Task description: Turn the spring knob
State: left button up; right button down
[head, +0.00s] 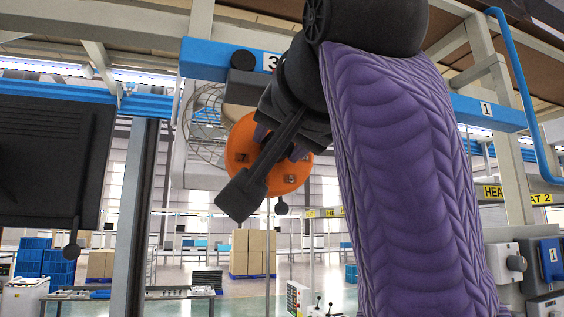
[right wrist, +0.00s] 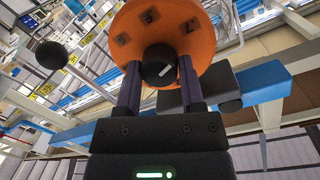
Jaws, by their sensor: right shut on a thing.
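An orange disc (head: 238,150) with small dark square markings hangs near the blue beam in the head view, partly behind my right arm. It also shows at the top of the right wrist view (right wrist: 195,35). At its centre is a round black knob (right wrist: 159,66) with a pale pointer line. My right gripper (head: 280,143) is in front of the disc, its two fingers on either side of the knob and shut on it. The head view hides the knob behind the gripper. My left gripper is not in view.
A blue beam (head: 212,60) runs behind my right arm. A black panel (head: 45,150) stands at the left, and switch boxes (head: 505,262) are at the lower right. A dark ball (right wrist: 51,54) on a rod is left of the gripper in the wrist view. Stacked boxes (head: 250,250) are far back.

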jog(key=shift+f, duration=0.1)
jog(key=shift+c, duration=1)
grip_release()
jog(key=b+v, duration=0.3)
jog(key=v, duration=0.7)
jog(key=shift+w, duration=0.1)
